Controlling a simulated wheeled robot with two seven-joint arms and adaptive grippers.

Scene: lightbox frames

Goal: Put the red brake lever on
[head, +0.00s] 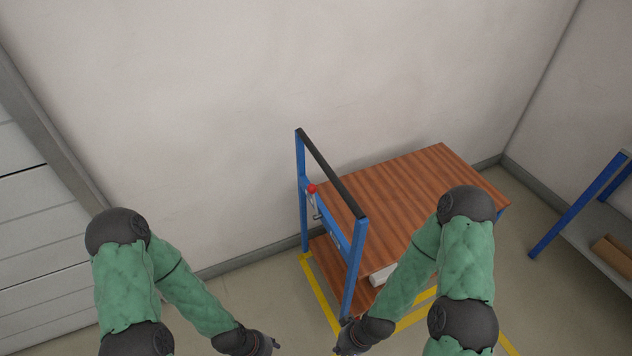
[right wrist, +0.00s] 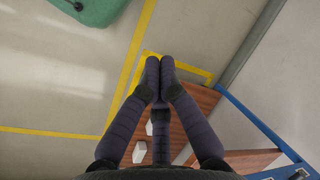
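The red brake lever (head: 312,188) shows in the head view as a red knob on a short grey arm. It is on the handle end of a cart with blue posts (head: 357,262) and a wooden deck (head: 430,185). My right gripper (head: 343,336) is low in the head view, by the near blue post and below the lever in the picture. In the right wrist view, the fingertips of my right gripper (right wrist: 160,68) meet with nothing visible between them. My left gripper (head: 270,345) is at the bottom edge, left of the cart, clear of the lever. Its fingers are too small to read.
A white box (head: 382,275) lies on the cart's lower shelf. Yellow floor tape (head: 319,291) outlines the cart's place. A blue-legged rack (head: 575,208) with a brown carton (head: 614,255) stands at the right. A pale wall (head: 230,100) is behind the cart. The floor left of the cart is open.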

